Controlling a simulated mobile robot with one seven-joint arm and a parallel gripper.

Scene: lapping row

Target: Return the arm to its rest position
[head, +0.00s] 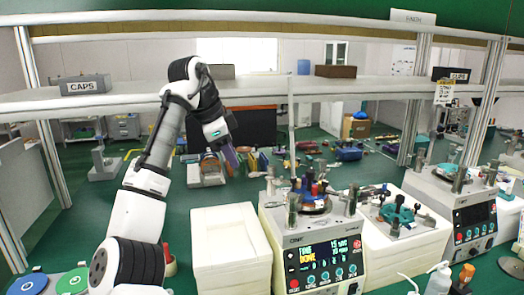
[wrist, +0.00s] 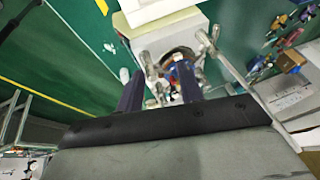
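My arm rises from the bottom left of the head view and bends over at the top. My gripper (head: 231,157) hangs pointing down over the green bench, left of the lapping machine with the lit screen (head: 325,255). In the wrist view my gripper (wrist: 158,84) shows two dark fingers standing apart with nothing held between them. Beyond the fingers the wrist view shows a machine top with metal posts (wrist: 150,65). The arm's lower links are cut off by the frame edge.
A shelf (head: 130,103) with a CAPS bin (head: 82,86) runs behind the arm. White stacked trays (head: 231,250) stand left of the machine. A second machine (head: 450,205) and bottles (head: 438,280) are at right. Blue and green discs (head: 28,284) lie bottom left.

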